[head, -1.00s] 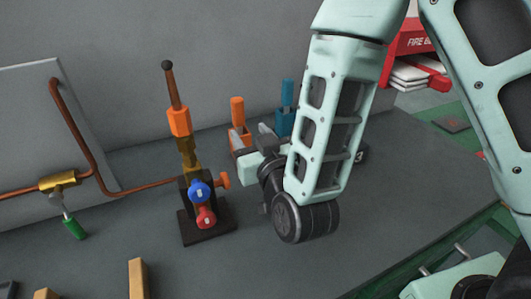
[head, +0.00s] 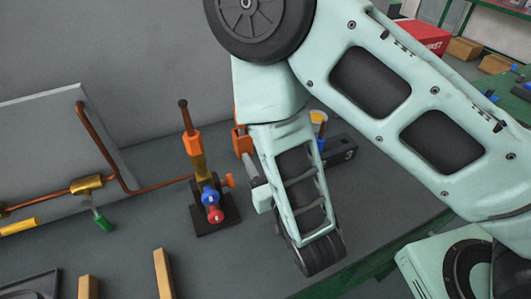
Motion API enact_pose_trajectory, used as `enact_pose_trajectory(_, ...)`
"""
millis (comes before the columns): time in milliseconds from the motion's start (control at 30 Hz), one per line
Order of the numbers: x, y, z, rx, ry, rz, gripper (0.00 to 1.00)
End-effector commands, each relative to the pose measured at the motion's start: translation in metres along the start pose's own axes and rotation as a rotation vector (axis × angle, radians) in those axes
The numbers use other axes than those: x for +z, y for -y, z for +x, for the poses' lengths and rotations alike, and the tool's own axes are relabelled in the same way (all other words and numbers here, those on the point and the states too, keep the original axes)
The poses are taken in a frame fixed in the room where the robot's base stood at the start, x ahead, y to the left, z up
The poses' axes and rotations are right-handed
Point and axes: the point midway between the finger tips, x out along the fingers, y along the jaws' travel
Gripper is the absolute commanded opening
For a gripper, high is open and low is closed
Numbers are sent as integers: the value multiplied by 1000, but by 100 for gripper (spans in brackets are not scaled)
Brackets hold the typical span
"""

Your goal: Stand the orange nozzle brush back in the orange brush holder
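The orange brush holder (head: 243,143) stands behind the brass burner, partly covered by my arm. A sliver of orange, probably the orange nozzle brush (head: 235,112), shows just above it. My arm hides the rest, so I cannot tell how the brush sits in the holder. My gripper (head: 250,166) is low beside the holder, on its near side. Its fingers are mostly hidden behind my wrist, and I cannot see whether they are open or hold anything.
The brass burner stand (head: 213,219), with blue and red knobs, is close on the left. A copper pipe (head: 105,155) runs further left. A black block marked 3 (head: 341,151) lies right of my wrist. Wooden posts (head: 163,273) stand in front. The bench front between posts and wrist is clear.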

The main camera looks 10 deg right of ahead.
Motion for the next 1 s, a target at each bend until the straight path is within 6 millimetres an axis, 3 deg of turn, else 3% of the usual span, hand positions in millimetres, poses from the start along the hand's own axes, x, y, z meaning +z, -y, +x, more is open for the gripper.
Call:
enact_pose_trajectory(267, -3, 0, -9, -3, -8, -1, 47)
enact_pose_trajectory(1000, -3, -1, -10, -1, -10, 0, 47)
